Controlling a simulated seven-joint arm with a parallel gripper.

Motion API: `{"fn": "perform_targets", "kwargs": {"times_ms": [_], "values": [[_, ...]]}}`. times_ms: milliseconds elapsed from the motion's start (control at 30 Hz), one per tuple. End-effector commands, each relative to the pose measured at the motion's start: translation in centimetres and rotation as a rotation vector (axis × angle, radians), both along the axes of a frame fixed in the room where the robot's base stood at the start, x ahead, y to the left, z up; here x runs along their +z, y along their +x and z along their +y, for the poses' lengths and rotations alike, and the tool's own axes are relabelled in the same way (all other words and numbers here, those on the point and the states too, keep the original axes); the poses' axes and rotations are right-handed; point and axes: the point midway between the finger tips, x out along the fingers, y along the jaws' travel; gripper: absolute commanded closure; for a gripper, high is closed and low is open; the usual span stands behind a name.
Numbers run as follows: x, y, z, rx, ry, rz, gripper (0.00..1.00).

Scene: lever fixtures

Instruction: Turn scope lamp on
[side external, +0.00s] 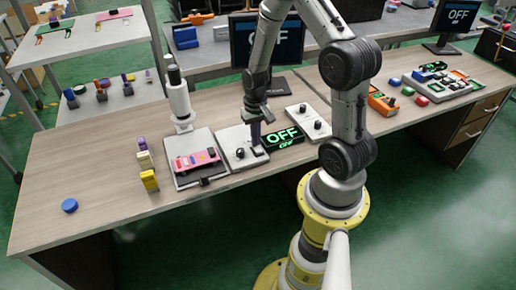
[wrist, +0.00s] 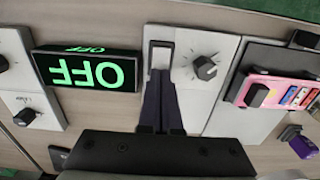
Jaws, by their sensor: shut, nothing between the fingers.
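The sign (side external: 283,138) reads OFF in green letters, and it shows upside down in the wrist view (wrist: 88,70). Beside it is a white panel (side external: 231,146) with a black dial knob (wrist: 204,67) and a switch in a dark frame (wrist: 161,55). A white microscope (side external: 180,103) stands to the left of this panel in the side view. My gripper (wrist: 160,80) is shut and empty, with its fingertips at the near edge of the switch. I cannot tell whether they touch it. In the side view my gripper (side external: 256,144) is low over the panel.
A second white panel with knobs (side external: 308,123) lies right of the sign. A grey base (side external: 187,178) with a pink device (side external: 197,160) lies left. Yellow and purple blocks and a blue disc (side external: 69,205) are farther left. The table's front left (side external: 110,215) is mostly clear.

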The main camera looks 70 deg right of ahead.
Motion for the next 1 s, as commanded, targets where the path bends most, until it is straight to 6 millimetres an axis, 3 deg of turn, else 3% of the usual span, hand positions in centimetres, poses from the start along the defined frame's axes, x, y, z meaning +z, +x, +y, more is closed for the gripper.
{"fn": "perform_targets", "kwargs": {"times_ms": [267, 1000], "values": [[-0.2, -0.1, 0.1, 0.0, 0.003, 0.004, 1.0], [5.0, -0.1, 0.0, 0.0, 0.001, 0.001, 1.0]]}}
